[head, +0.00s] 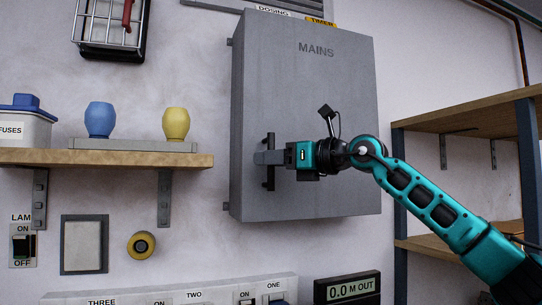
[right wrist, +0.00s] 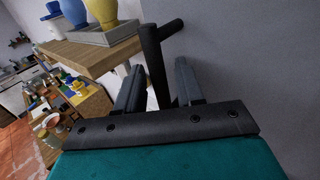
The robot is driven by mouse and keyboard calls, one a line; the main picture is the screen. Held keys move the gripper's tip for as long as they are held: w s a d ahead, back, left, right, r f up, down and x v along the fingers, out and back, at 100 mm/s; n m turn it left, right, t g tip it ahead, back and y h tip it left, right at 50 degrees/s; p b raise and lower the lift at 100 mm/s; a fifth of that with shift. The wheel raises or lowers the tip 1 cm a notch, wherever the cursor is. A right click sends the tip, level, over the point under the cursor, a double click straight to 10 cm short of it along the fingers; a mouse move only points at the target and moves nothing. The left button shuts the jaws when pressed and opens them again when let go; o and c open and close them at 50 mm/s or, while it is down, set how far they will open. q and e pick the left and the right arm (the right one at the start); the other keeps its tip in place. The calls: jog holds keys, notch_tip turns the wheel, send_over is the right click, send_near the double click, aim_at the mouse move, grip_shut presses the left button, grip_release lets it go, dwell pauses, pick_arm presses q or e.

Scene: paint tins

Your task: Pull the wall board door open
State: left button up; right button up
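The wall board is a grey metal box marked MAINS, and its door (head: 320,90) is shut. Its black upright bar handle (head: 270,140) is near the door's left edge. My right gripper (head: 268,158) reaches in from the right at the handle. In the right wrist view the handle (right wrist: 154,60) stands between the two fingers of my right gripper (right wrist: 160,90). The fingers are apart, with a gap showing on each side of the bar. My left gripper is in neither view.
A wooden shelf (head: 100,158) with a blue and a yellow vase is close to the left of the board. A shelf rack (head: 470,115) stands at the right. Switches and a meter (head: 347,288) are below. The wall just left of the board is bare.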

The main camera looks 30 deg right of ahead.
jog(key=shift+w+a, duration=0.1)
jog(key=shift+w, duration=0.05)
grip_shut()
dwell(0.5)
